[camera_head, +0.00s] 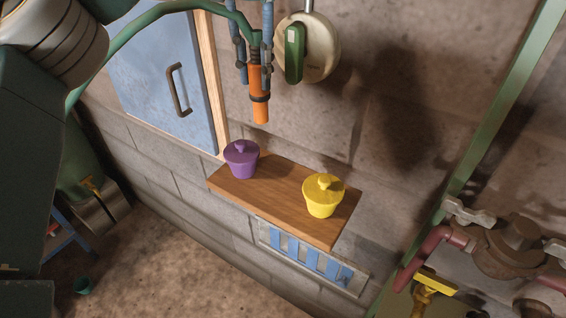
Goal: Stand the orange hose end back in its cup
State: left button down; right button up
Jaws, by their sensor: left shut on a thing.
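The orange hose end (259,94) hangs upright, tip down, at the top middle, with a green hose (150,14) running from its top to the left. My left gripper (254,66) is shut on the upper part of the hose end, its blue fingers on either side. The hose end is in the air above the wooden shelf, apart from it in the picture. A small dark green cup (83,286) is on the floor at the lower left; I cannot tell whether it is the hose's cup. My right gripper is not in view.
A purple lidded pot (241,160) and a yellow lidded pot (322,197) stand on the wooden shelf (280,198), with bare wood between them. A cream wall device with a green handle (294,52) is close right of the hose end. Pipes and valves (510,245) fill the lower right.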

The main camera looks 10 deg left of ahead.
aim_at(259, 101)
pick_arm(q)
jog(key=shift+s+f+b, duration=0.1)
jog(key=shift+f+b, duration=0.2)
jog(key=shift+f, duration=0.4)
jog(key=shift+s+f+b, duration=0.3)
jog(key=shift+s+f, duration=0.3)
jog(key=shift+f, duration=0.25)
notch_tip(259, 101, down, 16)
jog(key=p, duration=0.1)
jog(key=shift+s+r+p, duration=0.15)
jog(key=shift+s+p, duration=0.15)
jog(key=shift+s, duration=0.1)
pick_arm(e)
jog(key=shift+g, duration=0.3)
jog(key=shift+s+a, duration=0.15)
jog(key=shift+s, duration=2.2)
